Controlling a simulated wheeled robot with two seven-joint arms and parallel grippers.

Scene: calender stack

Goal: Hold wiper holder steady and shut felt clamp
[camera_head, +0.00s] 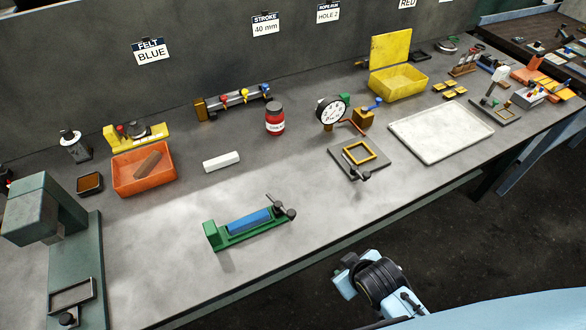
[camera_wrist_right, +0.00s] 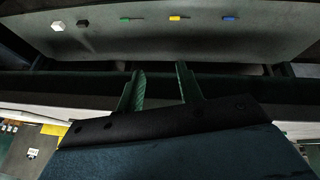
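The wiper holder (camera_head: 217,238) is a green base lying on the front middle of the bench, with a long blue felt strip (camera_head: 250,221) along it. At its right end is the felt clamp (camera_head: 281,206), a dark lever with round knobs. A thin dark piece of it sticks up and left; whether it presses on the felt is too small to tell. My right arm (camera_head: 376,282) shows beyond the bench's front edge, well away from the holder. In the right wrist view, the right gripper (camera_wrist_right: 160,88) has two green fingers apart with nothing between them. My left gripper is in neither view.
An orange tray (camera_head: 126,188) with a brown block stands left. A white block (camera_head: 221,161) and red jar (camera_head: 275,120) lie behind the holder. A small framed fixture (camera_head: 345,169) is at right, a green press (camera_head: 62,255) far left. Bench around the holder is clear.

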